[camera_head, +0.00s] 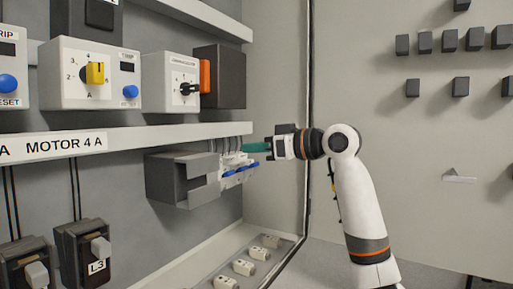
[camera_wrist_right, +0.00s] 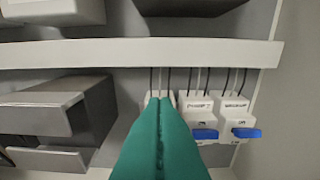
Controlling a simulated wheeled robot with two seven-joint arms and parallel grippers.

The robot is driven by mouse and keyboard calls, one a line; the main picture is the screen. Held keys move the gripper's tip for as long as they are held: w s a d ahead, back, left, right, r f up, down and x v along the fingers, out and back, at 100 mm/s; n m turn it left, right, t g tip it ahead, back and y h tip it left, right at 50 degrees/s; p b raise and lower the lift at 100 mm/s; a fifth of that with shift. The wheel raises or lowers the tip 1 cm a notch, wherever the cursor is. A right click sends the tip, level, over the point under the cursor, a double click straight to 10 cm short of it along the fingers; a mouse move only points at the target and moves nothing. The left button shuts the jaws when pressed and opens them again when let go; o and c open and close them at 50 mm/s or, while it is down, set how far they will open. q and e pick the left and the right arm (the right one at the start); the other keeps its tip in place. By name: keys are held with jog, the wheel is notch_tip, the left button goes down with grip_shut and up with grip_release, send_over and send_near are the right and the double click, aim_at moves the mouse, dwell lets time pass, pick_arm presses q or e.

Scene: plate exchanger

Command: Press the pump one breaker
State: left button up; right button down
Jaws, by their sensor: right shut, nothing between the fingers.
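A row of white breakers with blue levers (camera_head: 235,167) is mounted under the shelf in the head view. In the right wrist view, one breaker is labelled PUMP 2 (camera_wrist_right: 198,104), with a blue lever (camera_wrist_right: 204,134). Left of it is another breaker (camera_wrist_right: 152,98), mostly hidden behind my fingers; its label and lever cannot be seen. My right gripper (camera_head: 246,147) has teal fingers, shut and empty, pointing at the row. In the wrist view its fingers (camera_wrist_right: 159,120) cover that left breaker; contact cannot be told. My left gripper is not in view.
A grey box-like housing (camera_head: 172,180) stands left of the breakers. A shelf edge (camera_head: 150,133) runs above them. A further breaker (camera_wrist_right: 237,112) with a blue lever (camera_wrist_right: 247,133) is right of PUMP 2. The cabinet's side wall (camera_head: 275,70) is close on the right.

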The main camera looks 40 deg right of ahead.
jog(key=p, duration=0.4)
send_over(227, 174)
jog(key=w+d, duration=0.1)
jog(key=w, duration=0.1)
jog(key=shift+s+d+f, duration=0.1)
jog(key=shift+s+f, duration=0.05)
jog(key=shift+f, duration=0.25)
jog(key=shift+s+d+f, duration=0.1)
jog(key=shift+s+f, duration=0.2)
jog(key=shift+f, duration=0.25)
jog(key=shift+s+d+f, duration=0.1)
jog(key=shift+s+f, duration=0.15)
jog(key=shift+f, duration=0.25)
jog(key=shift+s+d+f, duration=0.25)
jog(key=shift+s+f, duration=0.2)
jog(key=shift+f, duration=0.35)
